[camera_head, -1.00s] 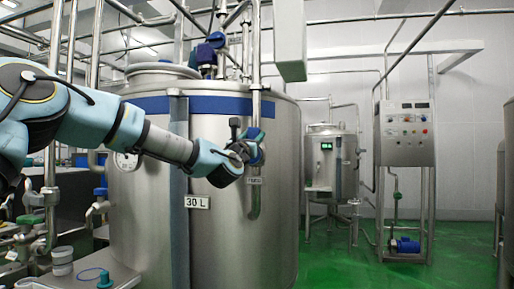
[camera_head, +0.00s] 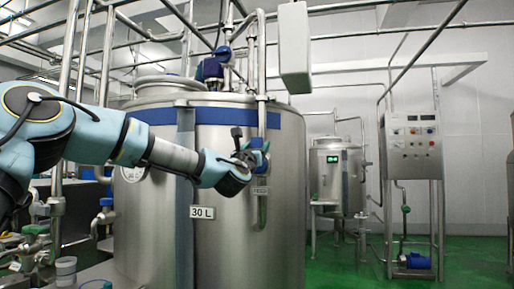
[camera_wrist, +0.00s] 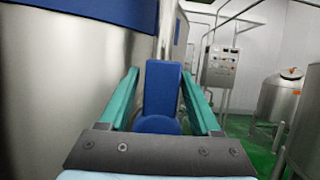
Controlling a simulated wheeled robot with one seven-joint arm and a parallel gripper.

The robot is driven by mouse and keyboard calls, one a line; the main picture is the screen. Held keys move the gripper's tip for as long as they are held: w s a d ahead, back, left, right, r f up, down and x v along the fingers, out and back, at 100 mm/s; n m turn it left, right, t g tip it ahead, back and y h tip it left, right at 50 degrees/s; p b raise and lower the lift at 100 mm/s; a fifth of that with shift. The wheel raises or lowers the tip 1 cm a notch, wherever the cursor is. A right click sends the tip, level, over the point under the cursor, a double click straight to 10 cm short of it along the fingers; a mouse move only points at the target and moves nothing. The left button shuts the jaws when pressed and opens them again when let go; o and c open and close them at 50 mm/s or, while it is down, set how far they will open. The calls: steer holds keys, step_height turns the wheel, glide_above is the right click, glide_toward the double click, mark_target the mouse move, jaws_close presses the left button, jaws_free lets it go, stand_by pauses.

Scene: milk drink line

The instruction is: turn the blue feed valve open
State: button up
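The blue feed valve handle (camera_wrist: 162,92) stands upright between the two teal fingers of my gripper (camera_wrist: 160,85) in the wrist view. The fingers flank it, with a narrow gap visible at its left side; the right finger is very close to it. The rounded blue base of the valve shows below the handle. In the head view my gripper (camera_head: 254,152) is at the valve (camera_head: 262,167) on the vertical pipe in front of the large steel tank (camera_head: 150,225). My gripper partly hides the valve there.
A small tag (camera_head: 262,191) hangs on the pipe below the valve. The tank wall lies close on the left in the wrist view. A control panel (camera_head: 412,143) and a smaller tank (camera_head: 327,175) stand farther right, across open green floor (camera_head: 340,255).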

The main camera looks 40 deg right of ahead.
steer(key=shift+o, duration=0.8)
steer(key=b+v, duration=0.2)
steer(key=v, duration=0.8)
steer(key=shift+s+a+f+b, duration=0.15)
steer(key=shift+s+a+b, duration=0.1)
steer(key=shift+a+b, duration=0.1)
